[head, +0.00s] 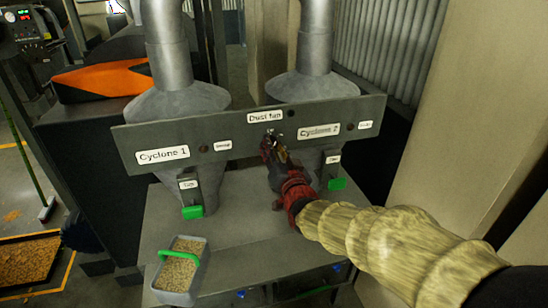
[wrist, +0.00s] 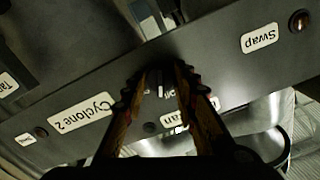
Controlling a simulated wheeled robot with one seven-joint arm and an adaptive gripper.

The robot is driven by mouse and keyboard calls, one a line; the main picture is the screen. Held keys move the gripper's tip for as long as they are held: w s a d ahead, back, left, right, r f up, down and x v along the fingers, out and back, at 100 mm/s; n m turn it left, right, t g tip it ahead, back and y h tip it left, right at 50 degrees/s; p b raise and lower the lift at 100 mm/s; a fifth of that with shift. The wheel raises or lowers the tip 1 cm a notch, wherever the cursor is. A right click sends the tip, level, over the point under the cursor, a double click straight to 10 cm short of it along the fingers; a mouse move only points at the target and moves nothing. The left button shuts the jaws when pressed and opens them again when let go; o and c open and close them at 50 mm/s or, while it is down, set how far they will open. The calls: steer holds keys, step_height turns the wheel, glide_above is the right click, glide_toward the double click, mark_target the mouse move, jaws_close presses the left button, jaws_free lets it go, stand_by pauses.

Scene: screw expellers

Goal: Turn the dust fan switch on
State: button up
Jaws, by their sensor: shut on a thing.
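The dust fan label (head: 265,116) sits at the top middle of a grey panel (head: 235,128). The dust fan switch (wrist: 157,82) is a small dark knob on that panel, seen upside down in the wrist view. My gripper (head: 270,145) is at the panel just below the label. In the wrist view its two fingers (wrist: 160,75) are closed around the knob, one on each side. The fingers partly hide the label and the small print by the knob. A round lamp (head: 291,113) by the label looks dark. I cannot tell the knob's exact position.
The Cyclone 1 label (head: 162,155) is left on the panel and the Cyclone 2 label (head: 319,131) right. Green-handled levers (head: 192,212) (head: 337,184) hang below. A container of pellets (head: 179,272) stands at the front left. A beige wall (head: 450,130) is close on the right.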

steer(key=shift+m+b, duration=3.6)
steer(key=shift+b, duration=0.15)
steer(key=o, duration=1.2)
steer(key=shift+s, duration=0.1)
steer(key=v, duration=1.2)
